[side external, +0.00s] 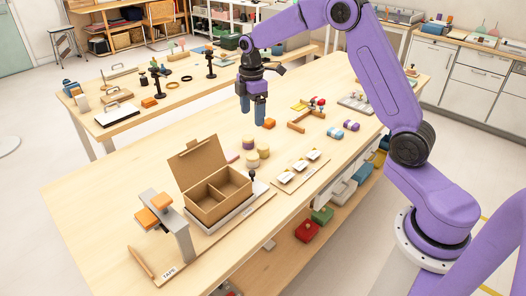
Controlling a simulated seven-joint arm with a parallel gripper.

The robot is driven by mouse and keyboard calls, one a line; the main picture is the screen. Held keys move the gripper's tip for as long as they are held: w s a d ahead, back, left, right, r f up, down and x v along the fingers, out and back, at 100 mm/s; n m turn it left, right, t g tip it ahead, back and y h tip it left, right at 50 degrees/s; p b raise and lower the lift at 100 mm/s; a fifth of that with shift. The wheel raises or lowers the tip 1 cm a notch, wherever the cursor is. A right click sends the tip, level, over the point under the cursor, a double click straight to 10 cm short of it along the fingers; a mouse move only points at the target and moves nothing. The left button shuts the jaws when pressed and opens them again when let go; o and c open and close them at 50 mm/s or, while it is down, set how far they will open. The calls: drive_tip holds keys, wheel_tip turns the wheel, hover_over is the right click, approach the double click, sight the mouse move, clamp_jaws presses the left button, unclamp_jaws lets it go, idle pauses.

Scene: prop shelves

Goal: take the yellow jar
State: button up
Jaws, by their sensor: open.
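A cluster of small, round, yellowish jars (252,159) stands upright in the middle of the table, some with purple bands or lids. They are too small to tell apart clearly. My gripper (252,118) points down above and behind the cluster, in the air. Its two blue fingers are apart, with nothing seen between them. An orange block (268,123) shows just right of the fingertips. No jar is touched by the fingers.
An open cardboard box (215,204) stands left of the jars. A board with white pieces (298,183) lies to their right. A stand with orange blocks (180,235) is at the left front. Bare tabletop lies left behind.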

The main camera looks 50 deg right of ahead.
hover_over(264, 145)
drive_tip(key=a, duration=0.1)
wheel_tip(264, 145, down, 3)
drive_tip(key=f, duration=1.2)
drive_tip(key=shift+w+d+f, duration=0.1)
drive_tip(key=shift+d+f, duration=0.1)
drive_tip(key=shift+d, duration=0.05)
drive_tip(key=shift+d+f, duration=0.15)
drive_tip(key=shift+f, duration=2.45)
drive_tip(key=shift+c, duration=0.3)
drive_tip(key=c, duration=1.1)
